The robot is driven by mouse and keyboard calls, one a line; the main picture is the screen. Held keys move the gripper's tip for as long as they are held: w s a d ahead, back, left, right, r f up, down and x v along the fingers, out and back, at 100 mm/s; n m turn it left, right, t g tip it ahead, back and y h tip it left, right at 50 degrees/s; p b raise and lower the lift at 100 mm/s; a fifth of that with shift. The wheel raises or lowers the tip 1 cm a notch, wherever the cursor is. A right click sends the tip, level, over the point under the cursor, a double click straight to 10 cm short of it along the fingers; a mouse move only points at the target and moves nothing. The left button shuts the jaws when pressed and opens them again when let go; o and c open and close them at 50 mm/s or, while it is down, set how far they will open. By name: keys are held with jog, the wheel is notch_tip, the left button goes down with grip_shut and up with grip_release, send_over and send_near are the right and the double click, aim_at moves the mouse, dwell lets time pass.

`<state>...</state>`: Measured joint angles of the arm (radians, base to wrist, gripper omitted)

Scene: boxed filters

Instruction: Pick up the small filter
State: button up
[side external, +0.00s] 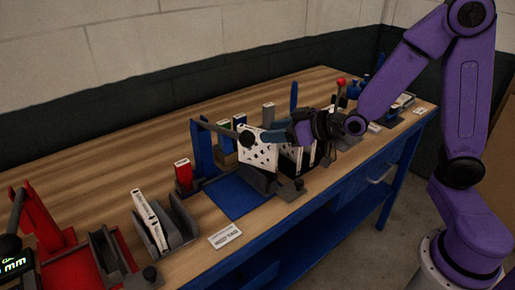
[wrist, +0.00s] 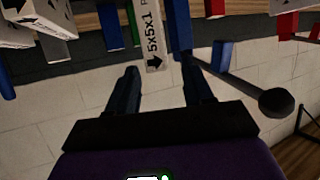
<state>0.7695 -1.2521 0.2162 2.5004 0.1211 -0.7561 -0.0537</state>
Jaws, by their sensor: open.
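In the wrist view, my gripper (wrist: 160,78) has its two dark fingers spread, with nothing between them. A narrow white boxed filter marked "5x5x1" (wrist: 153,40) stands just beyond the fingertips, roughly in line with the gap. In the side view, my gripper (side external: 288,135) is over the front middle of the bench, beside a white box with dark marks (side external: 256,149). I cannot tell whether that box is the one marked "5x5x1". More black-and-white boxes (side external: 300,158) stand below the wrist, partly hidden by it.
A blue stand (side external: 203,150) with a grey bar rises beside the white box, and its dark knob (wrist: 277,102) is close in the wrist view. Bare wood (side external: 130,165) lies behind.

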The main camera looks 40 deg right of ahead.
aim_at(258, 148)
jog(key=shift+x, duration=2.25)
grip_shut()
